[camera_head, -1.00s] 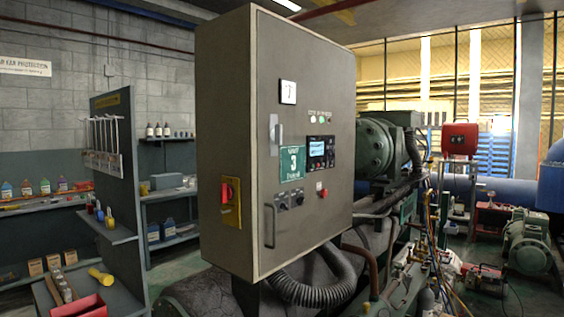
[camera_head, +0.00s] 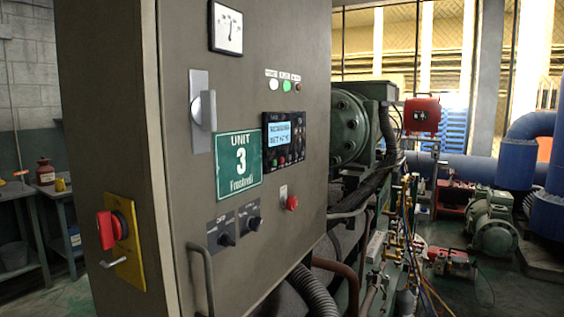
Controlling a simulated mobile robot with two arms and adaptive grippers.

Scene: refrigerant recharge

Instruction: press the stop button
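The grey control cabinet (camera_head: 180,120) labelled Unit 3 stands close in front of me. A red button (camera_head: 291,202) sits low on the right of its front face, with a small pale label above it. A black control panel (camera_head: 284,138) with a lit blue screen carries small buttons below the screen, at least one reddish; their markings are too small to read. No word "stop" is readable. A larger red switch (camera_head: 113,229) is on a yellow plate on the cabinet's left side. Neither of my grippers is in view.
A door handle (camera_head: 202,275), a grey latch (camera_head: 201,110) and two dark knobs (camera_head: 237,230) stick out from the cabinet. Hoses and gauges (camera_head: 395,240) stand right of it, with a green motor (camera_head: 492,225) beyond. Some floor at the right is clear.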

